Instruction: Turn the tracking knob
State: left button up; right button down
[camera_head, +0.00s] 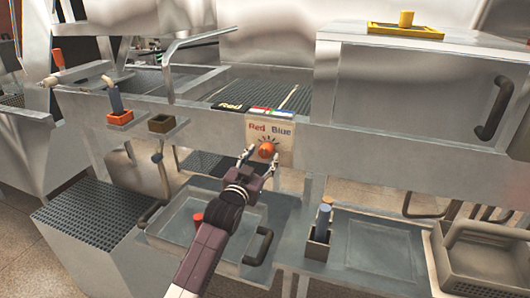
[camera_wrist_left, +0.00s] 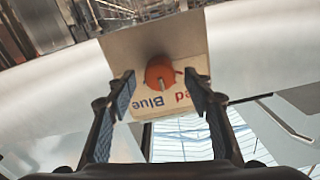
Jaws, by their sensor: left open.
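The tracking knob (camera_head: 267,149) is a round orange-red knob on a pale panel (camera_head: 284,157) marked "Red" and "Blue", on the front of the steel counter. It also shows in the left wrist view (camera_wrist_left: 160,72), where the panel lettering appears upside down. My left gripper (camera_head: 262,153) is open, with its fingers pointing at the panel. In the left wrist view the two fingertips stand to either side of the knob, with gaps between. I cannot tell whether the fingertips reach as deep as the knob. My right gripper is not in view.
A steel box (camera_head: 405,90) stands to the right. A tray with black handles (camera_head: 185,232) sits below my left arm.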

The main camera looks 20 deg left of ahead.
pick_arm(q)
jog(key=shift+w, duration=1.25)
jog(key=c, duration=1.1)
jog(key=shift+c, duration=0.2)
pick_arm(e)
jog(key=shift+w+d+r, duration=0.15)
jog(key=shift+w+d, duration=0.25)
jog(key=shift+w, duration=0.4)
